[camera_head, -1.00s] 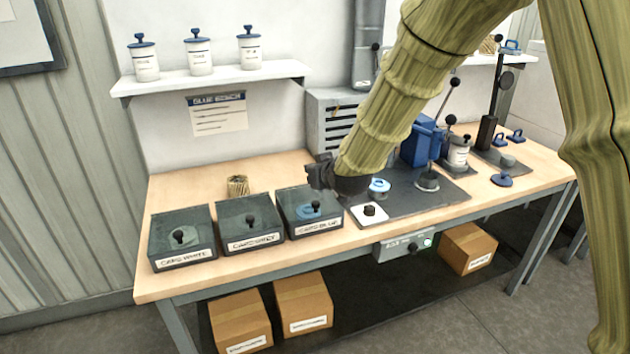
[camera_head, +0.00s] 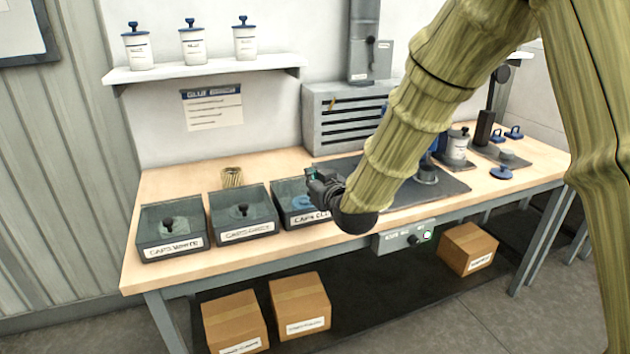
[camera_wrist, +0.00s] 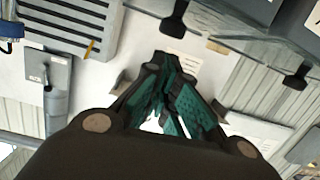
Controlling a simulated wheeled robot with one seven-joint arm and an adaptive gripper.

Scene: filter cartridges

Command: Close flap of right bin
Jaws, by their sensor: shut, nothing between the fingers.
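The right bin (camera_head: 293,217) is a dark, see-through box on the bench, labelled for blue caps, with a blue cap (camera_head: 301,202) inside. My gripper (camera_head: 314,180) is at its right side in the head view and hides its right part. I cannot tell from this view how its flap stands or whether my gripper touches it. In the wrist view my gripper (camera_wrist: 175,95) shows green-padded fingers brought together, with nothing held. Dark, partly see-through panels with dark knobs (camera_wrist: 297,79) show at the top of that view.
The grey-cap bin (camera_head: 242,226) and white-cap bin (camera_head: 171,242) stand to the left. A bundle of sticks (camera_head: 232,177) lies behind them. A vented grey cabinet (camera_head: 345,120) stands at the back. Jars line the wall shelf (camera_head: 205,73). The bench's front left is clear.

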